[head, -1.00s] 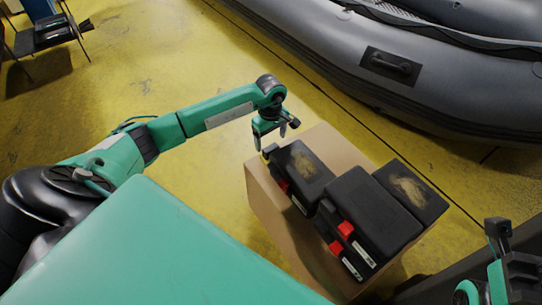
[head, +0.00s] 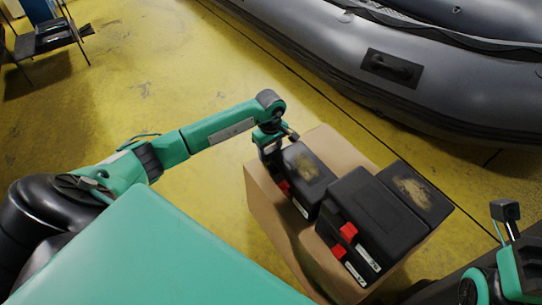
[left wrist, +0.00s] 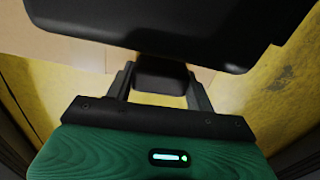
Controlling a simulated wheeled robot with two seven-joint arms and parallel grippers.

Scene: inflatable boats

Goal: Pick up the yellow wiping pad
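No clearly yellow pad stands out in the head view; its likely spot at the carton's near left corner is covered by my left gripper (head: 268,148). That gripper points down beside the leftmost black case. In the left wrist view its two fingers (left wrist: 160,88) are spread apart, with a small dark block (left wrist: 160,74) between them. A yellow strip shows just below the block; I cannot tell whether it is pad or floor. I see no clear grip on the block. My right gripper (head: 506,218) shows only partly at the right edge.
The cardboard carton (head: 265,205) carries black cases with red latches (head: 365,215), close beside my left gripper. One case (left wrist: 150,20) fills the top of the left wrist view. A grey inflatable boat (head: 440,75) lies behind.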

